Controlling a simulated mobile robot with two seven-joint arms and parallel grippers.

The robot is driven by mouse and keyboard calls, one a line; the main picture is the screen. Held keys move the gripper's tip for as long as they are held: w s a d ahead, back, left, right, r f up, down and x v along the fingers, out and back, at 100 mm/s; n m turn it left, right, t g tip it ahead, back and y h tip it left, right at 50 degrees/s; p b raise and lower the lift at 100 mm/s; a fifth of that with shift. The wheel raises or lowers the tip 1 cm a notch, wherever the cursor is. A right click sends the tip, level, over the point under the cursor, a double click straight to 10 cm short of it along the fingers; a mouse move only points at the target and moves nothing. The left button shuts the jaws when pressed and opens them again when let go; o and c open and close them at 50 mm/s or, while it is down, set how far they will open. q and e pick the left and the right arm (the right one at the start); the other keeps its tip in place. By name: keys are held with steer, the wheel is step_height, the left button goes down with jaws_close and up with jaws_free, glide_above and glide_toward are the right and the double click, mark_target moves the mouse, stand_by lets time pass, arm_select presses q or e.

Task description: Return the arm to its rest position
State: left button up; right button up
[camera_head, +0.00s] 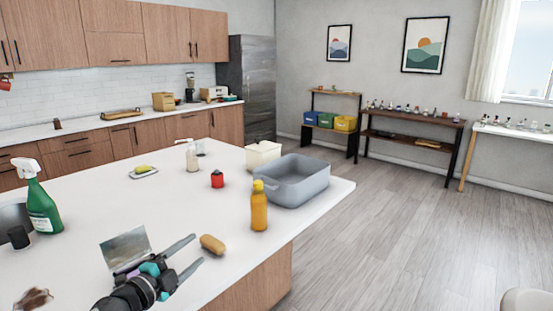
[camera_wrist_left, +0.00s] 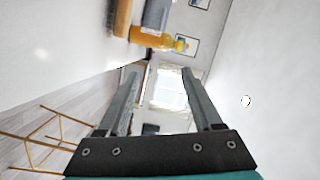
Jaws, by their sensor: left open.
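My left gripper (camera_head: 188,256) is open and empty above the front part of the white island counter (camera_head: 110,205). Its two fingers are spread and point to the right. In the left wrist view the open fingers (camera_wrist_left: 158,72) have nothing between them, with a window far behind. A brown, oblong item (camera_head: 213,244) lies on the counter just beyond the fingertips, apart from them. My right gripper is not in view.
A yellow bottle (camera_head: 259,206) and a grey basin (camera_head: 291,180) stand near the counter's right edge. A green spray bottle (camera_head: 38,200) stands at left. A red item (camera_head: 217,179), soap dispenser (camera_head: 192,157) and white container (camera_head: 263,154) stand farther back.

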arm_select(q)
steer(key=s+d+f+n+g+y, duration=0.2)
steer(key=s+f+n+g, duration=0.3)
steer(key=s, duration=0.8)
steer(key=s+d+f+n+g+y, duration=0.1)
steer(key=s+f+n+g+y, duration=0.4)
steer(key=s, duration=0.7)
steer(key=s+d+f+n+g, duration=0.25)
steer(key=s+n, duration=0.45)
steer(key=s, duration=0.6)
step_height(320, 180, down, 24)
steer(key=s+a+b, duration=0.1)
steer(key=s, duration=0.1)
steer(key=s+a+f+g+b, duration=0.1)
steer(key=s+a+f+g, duration=0.1)
steer(key=s+f, duration=1.2)
steer(key=shift+s+a, duration=0.35)
steer(key=shift+s, duration=0.4)
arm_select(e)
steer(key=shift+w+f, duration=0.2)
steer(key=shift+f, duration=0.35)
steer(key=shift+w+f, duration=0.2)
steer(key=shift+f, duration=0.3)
arm_select(q)
steer(key=shift+f, duration=0.1)
